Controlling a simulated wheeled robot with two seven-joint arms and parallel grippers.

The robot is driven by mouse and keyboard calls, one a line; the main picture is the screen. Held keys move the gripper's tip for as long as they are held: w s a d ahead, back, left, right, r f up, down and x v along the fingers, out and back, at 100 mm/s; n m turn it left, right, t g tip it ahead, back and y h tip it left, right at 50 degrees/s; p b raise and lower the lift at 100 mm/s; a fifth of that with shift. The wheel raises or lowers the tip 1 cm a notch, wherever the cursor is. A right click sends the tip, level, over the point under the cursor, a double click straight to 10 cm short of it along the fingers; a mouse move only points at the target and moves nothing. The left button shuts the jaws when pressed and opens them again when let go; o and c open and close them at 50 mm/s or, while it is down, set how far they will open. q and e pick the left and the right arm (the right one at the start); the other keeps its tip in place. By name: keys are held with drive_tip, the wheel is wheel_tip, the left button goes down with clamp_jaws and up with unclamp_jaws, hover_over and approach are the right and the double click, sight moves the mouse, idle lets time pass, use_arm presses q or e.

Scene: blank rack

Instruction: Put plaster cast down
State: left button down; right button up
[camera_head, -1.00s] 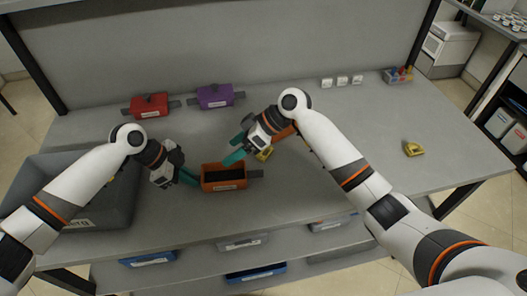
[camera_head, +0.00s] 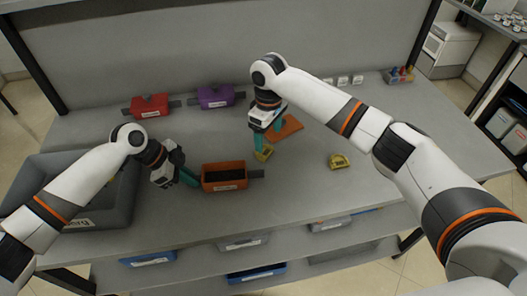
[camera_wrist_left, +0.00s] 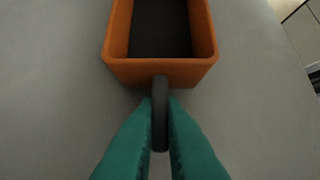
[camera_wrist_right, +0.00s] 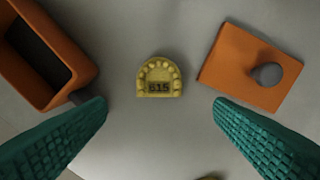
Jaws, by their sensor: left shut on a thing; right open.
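A yellow plaster cast (camera_head: 263,153), marked 615 in the right wrist view (camera_wrist_right: 159,77), lies on the table right of an open orange box (camera_head: 224,186). My right gripper (camera_head: 268,142) is open above this cast, fingers apart on either side; nothing is between them. My left gripper (camera_head: 192,179) is shut on the dark handle (camera_wrist_left: 160,112) of the orange box, which stands on the table with a dark inside. A second yellow cast (camera_head: 338,161) lies further right on the table. The orange lid (camera_wrist_right: 250,68) with a dark knob lies right of the 615 cast.
A red box (camera_head: 150,106) and a purple box (camera_head: 214,97) stand at the back. A large grey bin (camera_head: 108,212) is at the left. Small white blocks and a coloured holder (camera_head: 400,75) are at the back right. Shelf bins lie below the front edge.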

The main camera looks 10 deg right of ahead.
sight(267, 153)
drive_tip(key=shift+a+f, duration=0.1)
drive_tip(key=shift+f, duration=2.85)
drive_tip(key=c, duration=1.2)
wheel_tip(267, 153, up, 10)
drive_tip(key=s+a+r+m, duration=0.1)
drive_tip(key=s+a+m, duration=0.35)
drive_tip(key=a, duration=0.25)
drive_tip(key=s+a+m, duration=0.3)
drive_tip(key=a+m, duration=0.2)
drive_tip(key=a, duration=0.1)
drive_tip(key=shift+m, duration=0.25)
drive_tip(key=f, duration=0.9)
drive_tip(key=shift+s+f, duration=0.25)
drive_tip(key=shift+f, duration=0.05)
